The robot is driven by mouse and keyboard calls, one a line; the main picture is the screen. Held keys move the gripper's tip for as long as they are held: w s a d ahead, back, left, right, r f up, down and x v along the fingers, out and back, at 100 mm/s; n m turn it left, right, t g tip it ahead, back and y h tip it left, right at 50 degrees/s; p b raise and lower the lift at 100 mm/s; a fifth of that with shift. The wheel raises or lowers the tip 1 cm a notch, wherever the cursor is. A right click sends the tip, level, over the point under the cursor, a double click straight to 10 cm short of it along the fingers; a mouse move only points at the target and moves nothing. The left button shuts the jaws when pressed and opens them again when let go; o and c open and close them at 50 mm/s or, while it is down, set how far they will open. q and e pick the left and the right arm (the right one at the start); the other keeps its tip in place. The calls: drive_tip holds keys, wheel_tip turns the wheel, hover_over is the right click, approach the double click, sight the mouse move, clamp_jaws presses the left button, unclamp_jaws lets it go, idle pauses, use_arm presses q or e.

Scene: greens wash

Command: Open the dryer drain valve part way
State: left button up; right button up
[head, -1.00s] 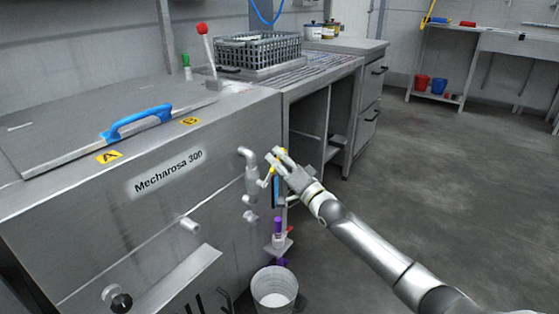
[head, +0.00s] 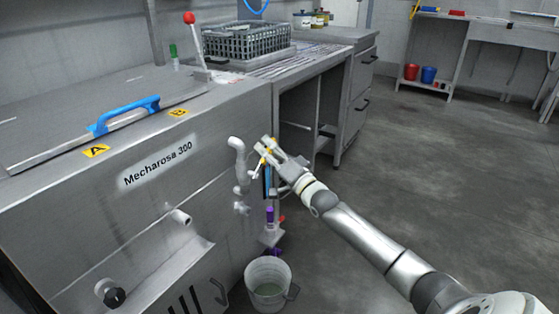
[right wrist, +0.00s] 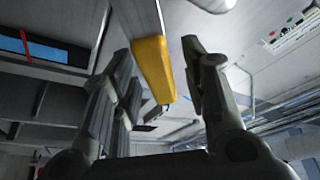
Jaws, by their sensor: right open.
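The dryer drain valve is a grey bent pipe (head: 237,146) on the front of the steel machine, near its right corner. Its yellow lever (right wrist: 152,68) shows in the right wrist view between the two fingers of my right gripper, with space visible on the right side. My right gripper (head: 265,150) is open around or beside the lever; contact cannot be told. In the head view the fingers partly hide the lever. My left gripper is not in view.
A grey bucket (head: 268,297) stands on the floor below the valve. Purple-handled items (head: 270,215) hang close under my right gripper. A blue lid handle (head: 125,114) and a red-knobbed lever (head: 194,45) are on the machine top. The floor at right is clear.

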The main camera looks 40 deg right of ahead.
drive_tip(key=v, duration=1.1)
drive_tip(key=shift+s, duration=0.35)
drive_tip(key=shift+f, duration=0.1)
